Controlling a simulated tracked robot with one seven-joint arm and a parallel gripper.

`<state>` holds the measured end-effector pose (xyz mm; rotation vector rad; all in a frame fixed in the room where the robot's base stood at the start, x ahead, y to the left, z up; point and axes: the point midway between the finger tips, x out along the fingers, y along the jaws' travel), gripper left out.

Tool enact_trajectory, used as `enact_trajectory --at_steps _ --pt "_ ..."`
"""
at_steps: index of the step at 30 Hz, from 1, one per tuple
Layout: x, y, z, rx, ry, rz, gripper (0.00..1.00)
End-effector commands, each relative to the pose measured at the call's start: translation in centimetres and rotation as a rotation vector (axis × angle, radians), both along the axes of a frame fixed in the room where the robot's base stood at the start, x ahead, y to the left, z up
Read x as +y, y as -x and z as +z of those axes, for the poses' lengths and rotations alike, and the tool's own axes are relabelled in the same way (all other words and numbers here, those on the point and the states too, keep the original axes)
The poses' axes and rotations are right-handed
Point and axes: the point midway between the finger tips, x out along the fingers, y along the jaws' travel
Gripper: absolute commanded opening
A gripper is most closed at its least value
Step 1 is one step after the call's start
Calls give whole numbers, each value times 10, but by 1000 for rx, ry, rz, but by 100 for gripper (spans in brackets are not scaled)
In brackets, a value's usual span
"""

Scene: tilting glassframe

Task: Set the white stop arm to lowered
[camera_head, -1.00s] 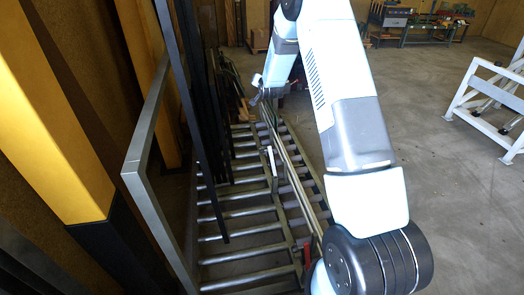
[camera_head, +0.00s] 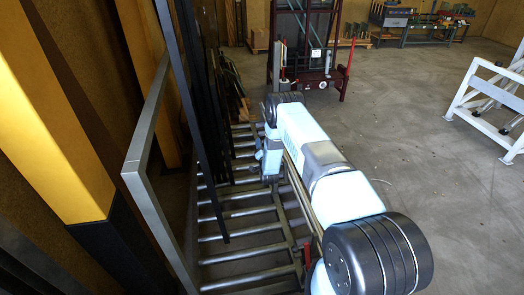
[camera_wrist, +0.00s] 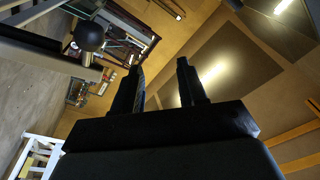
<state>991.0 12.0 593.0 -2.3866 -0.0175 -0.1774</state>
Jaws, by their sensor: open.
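My gripper (camera_wrist: 160,68) is open in the wrist view, with two black fingers apart and nothing between them. In the head view my forearm and wrist hang down over the roller conveyor (camera_head: 240,213), and my fingers cannot be made out there. The white stop arm cannot be picked out in the head view now; my wrist covers the spot where a thin white upright piece showed earlier. In the wrist view a pale grey bar (camera_wrist: 38,50) and a round black knob (camera_wrist: 90,37) are at the upper left; I cannot tell whether they belong to the stop arm.
A grey metal frame (camera_head: 146,135) and dark uprights stand left of the conveyor, beside a yellow post (camera_head: 55,120). A dark red wheeled frame (camera_head: 308,75) stands beyond my arm. A white rack (camera_head: 490,105) is at the right. The floor between is clear.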

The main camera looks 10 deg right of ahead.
Motion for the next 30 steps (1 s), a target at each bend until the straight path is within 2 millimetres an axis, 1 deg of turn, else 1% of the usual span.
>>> enact_trajectory --at_steps 1,3,6,9,12,16,19,22,26,30 --pt "0 11 -20 -12 -10 0 42" --pt "-1 24 -41 -39 -23 -1 42" --pt "-1 42 -66 -73 -40 -1 42" --pt "-2 59 -86 -101 -53 -1 42" --pt "-2 71 -100 -122 -64 0 42" --pt "-2 80 -109 -138 -70 1 42" --pt "-3 79 -110 -142 -71 1 42" --pt "-3 70 -107 -145 -71 2 42" --pt "-4 51 -101 -145 -71 2 42" --pt "-5 27 -95 -145 -70 1 42"
